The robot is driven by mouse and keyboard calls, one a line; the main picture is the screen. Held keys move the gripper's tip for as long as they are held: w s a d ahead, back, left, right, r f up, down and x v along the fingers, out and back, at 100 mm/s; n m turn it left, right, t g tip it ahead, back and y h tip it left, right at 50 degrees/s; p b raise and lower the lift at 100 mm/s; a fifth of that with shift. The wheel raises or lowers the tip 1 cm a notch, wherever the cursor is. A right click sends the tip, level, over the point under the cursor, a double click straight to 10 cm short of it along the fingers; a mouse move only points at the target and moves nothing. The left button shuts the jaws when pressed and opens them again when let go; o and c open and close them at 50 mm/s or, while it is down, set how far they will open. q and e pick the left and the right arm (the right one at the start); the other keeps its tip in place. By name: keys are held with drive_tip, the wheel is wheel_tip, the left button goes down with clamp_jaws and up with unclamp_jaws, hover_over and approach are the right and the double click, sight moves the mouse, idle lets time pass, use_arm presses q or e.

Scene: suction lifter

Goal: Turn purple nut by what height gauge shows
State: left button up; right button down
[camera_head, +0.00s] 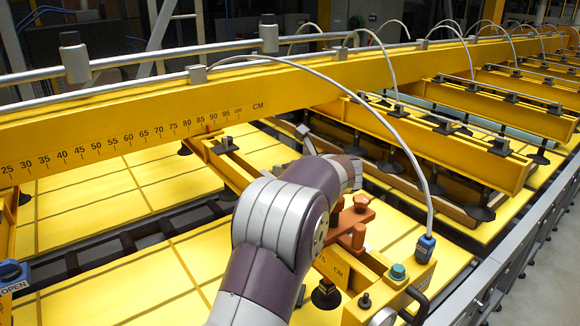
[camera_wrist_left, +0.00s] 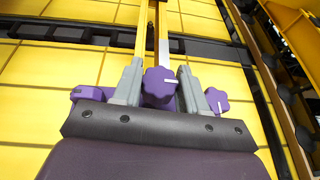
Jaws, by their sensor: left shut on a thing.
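A purple nut (camera_wrist_left: 159,88) with lobed edges and a white mark is between the two grey fingers of my left gripper (camera_wrist_left: 158,80) in the left wrist view. The gripper is shut on it. A second purple knob (camera_wrist_left: 216,101), also with a white mark, shows just right of the fingers, and a purple piece is at their left. In the head view my left arm hides the gripper and the purple nut. A round dial (camera_head: 383,318), cut off at the bottom edge, may be a gauge; its reading is not legible. My right gripper is not in view.
A long yellow beam (camera_head: 300,85) with a CM scale crosses the head view. Orange knobs (camera_head: 357,212) stand close to my arm. A yellow end block (camera_head: 395,285) carries a green button (camera_head: 398,271) and a blue plug (camera_head: 425,245) with a cable. Yellow panels lie below.

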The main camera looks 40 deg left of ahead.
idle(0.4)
use_arm(q)
drive_tip(key=o, duration=0.9)
drive_tip(key=shift+o, duration=0.3)
drive_tip(key=shift+w+a, duration=0.1)
drive_tip(key=shift+a, duration=0.1)
